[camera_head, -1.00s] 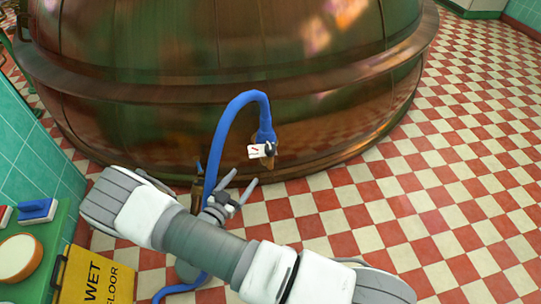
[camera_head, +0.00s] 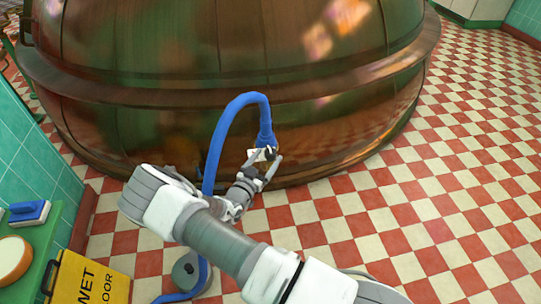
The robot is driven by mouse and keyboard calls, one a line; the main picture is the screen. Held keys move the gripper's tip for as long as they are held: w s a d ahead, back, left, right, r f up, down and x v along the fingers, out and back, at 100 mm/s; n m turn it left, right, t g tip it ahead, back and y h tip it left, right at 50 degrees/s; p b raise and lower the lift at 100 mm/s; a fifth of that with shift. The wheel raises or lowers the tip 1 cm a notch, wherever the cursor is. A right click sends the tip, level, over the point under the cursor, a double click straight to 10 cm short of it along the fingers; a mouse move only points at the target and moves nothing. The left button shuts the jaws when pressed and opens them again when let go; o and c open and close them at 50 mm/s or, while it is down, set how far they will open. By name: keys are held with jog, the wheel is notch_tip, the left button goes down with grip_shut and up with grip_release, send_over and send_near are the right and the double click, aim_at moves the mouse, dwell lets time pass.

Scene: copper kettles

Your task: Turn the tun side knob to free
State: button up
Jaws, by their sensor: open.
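The copper tun (camera_head: 230,60) fills the top of the view. A blue hose (camera_head: 235,103) arches up and comes down at a small fitting low on the tun's side. A small white plate (camera_head: 256,153) and a dark knob (camera_head: 270,151) sit at that fitting. The knob is small and partly covered, so which way it points is unclear. My gripper (camera_head: 265,161) is open, with its fingers around or just in front of the knob. I cannot tell whether they touch it. My arm comes in from the lower right and bends at the left.
A yellow wet-floor sign (camera_head: 88,280) stands at the lower left beside a green table (camera_head: 50,255) holding a blue brush (camera_head: 30,212) and a round bowl (camera_head: 12,258). The hose runs along the floor below my arm. The red and white tiled floor (camera_head: 450,190) at right is clear.

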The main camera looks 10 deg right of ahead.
aim_at(270, 151)
jog(key=shift+x, duration=1.45)
jog(key=shift+c, duration=0.3)
grip_shut()
jog(key=shift+n+t+y, duration=0.3)
jog(key=shift+n+y, duration=0.1)
jog(key=n+t+y+p, duration=0.1)
jog(key=n+y, duration=0.1)
jog(key=y, duration=0.1)
jog(key=n+t+y+p, duration=0.2)
jog(key=y, duration=0.1)
jog(key=shift+d+r+y, duration=0.1)
jog(key=shift+d+y, duration=0.05)
jog(key=shift+y, duration=0.15)
jog(key=n+y+p, duration=0.1)
jog(key=n+y, duration=0.1)
jog(key=y, duration=0.1)
jog(key=n+y+p, duration=0.1)
jog(key=n+y, duration=0.2)
jog(key=y, duration=0.1)
jog(key=shift+y, duration=0.4)
